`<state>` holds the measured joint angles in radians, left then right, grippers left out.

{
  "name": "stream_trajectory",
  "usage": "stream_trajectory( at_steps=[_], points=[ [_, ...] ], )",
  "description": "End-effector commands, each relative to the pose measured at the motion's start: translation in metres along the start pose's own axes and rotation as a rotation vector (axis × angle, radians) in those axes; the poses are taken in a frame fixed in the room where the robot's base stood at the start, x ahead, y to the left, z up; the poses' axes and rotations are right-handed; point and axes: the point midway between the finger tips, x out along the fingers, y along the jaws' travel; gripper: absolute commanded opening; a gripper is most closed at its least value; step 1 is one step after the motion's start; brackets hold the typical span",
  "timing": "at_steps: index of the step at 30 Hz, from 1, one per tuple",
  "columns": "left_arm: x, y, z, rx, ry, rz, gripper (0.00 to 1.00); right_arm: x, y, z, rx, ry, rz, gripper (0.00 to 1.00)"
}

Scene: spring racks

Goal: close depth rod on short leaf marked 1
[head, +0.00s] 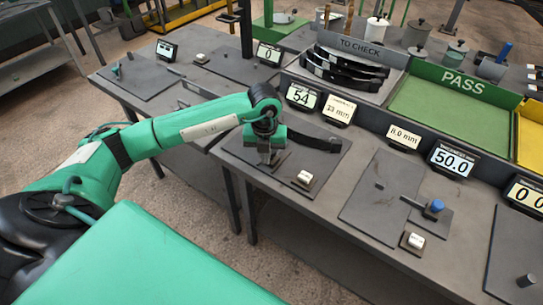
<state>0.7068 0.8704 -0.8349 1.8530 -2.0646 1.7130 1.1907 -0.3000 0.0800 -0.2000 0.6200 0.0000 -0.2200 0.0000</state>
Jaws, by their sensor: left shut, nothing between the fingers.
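My left gripper (268,160) is shut. It points down at a dark plate (235,146) on the grey bench, and nothing shows between its fingers. A black curved leaf (318,141) lies on the same plate, just right of and behind the gripper. No mark 1 can be read on it. A small dark piece lies right by the fingertips; I cannot tell whether they touch it or whether it is the depth rod. A white-topped button block (304,178) stands right of the gripper. My right gripper is out of view.
Displays reading 54 (301,96) and 50.0 (452,160) stand along the bench. Behind are the TO CHECK tray (372,51), holding several dark leaves, and the green PASS tray (442,112). A blue-knobbed device (433,209) stands at right. Bare plate (372,200) lies between.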

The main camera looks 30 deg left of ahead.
Motion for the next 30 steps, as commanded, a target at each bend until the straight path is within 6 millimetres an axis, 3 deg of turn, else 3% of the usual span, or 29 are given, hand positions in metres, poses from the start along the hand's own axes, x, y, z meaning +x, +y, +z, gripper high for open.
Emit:
stream_trajectory(
  at_steps=[30],
  points=[
    [-0.001, -0.012, 0.022, -0.001, -0.003, -0.002, 0.00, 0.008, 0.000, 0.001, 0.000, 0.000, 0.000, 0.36]
  ],
)
